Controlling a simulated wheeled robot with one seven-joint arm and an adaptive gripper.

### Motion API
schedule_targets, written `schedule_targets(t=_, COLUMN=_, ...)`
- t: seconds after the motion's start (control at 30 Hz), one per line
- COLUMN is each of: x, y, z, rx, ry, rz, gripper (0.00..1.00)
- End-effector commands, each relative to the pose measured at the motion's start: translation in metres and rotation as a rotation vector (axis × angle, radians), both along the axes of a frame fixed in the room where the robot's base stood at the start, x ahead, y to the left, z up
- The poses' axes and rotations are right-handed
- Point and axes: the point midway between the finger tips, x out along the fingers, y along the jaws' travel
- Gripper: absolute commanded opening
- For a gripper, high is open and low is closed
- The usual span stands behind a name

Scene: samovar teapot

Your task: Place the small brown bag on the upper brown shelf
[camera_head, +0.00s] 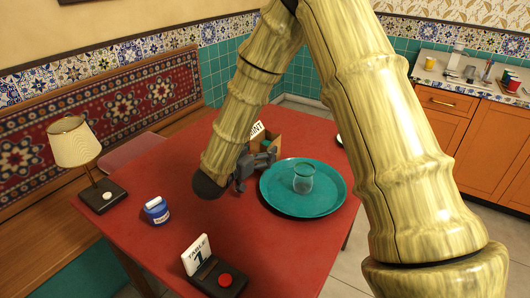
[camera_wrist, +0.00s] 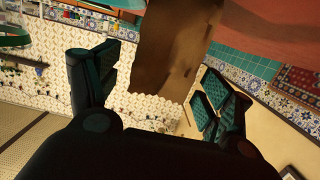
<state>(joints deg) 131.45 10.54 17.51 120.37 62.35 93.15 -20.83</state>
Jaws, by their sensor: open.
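The small brown bag (camera_head: 270,141) stands on the red table, just beyond my gripper (camera_head: 254,170), which partly hides it. A white label with dark letters shows at its upper left. In the wrist view the brown bag (camera_wrist: 170,50) is upside down, between and beyond the two spread fingers of my gripper (camera_wrist: 158,88). My gripper is open, with nothing held. I cannot tell whether a finger touches the bag. The upper brown shelf cannot be made out for certain in either view.
A teal round tray (camera_head: 285,207) with a glass (camera_head: 303,178) stands close right of my gripper. A counter (camera_head: 480,88) stands at the right back.

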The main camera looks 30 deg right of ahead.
Motion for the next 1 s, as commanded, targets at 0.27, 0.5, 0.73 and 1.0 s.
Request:
schedule_targets(t=0.27, x=0.017, y=-0.025, z=-0.004, rx=0.0, ry=0.0, rz=-0.003, gripper=0.8)
schedule_targets(t=0.5, x=0.027, y=-0.042, z=-0.006, rx=0.0, ry=0.0, rz=0.0, gripper=0.8)
schedule_targets(t=0.73, x=0.027, y=-0.042, z=-0.006, rx=-0.001, ry=-0.001, rz=0.0, gripper=0.69)
schedule_targets(t=1.0, x=0.027, y=-0.041, z=-0.006, rx=-0.001, ry=-0.001, rz=0.0, gripper=0.26)
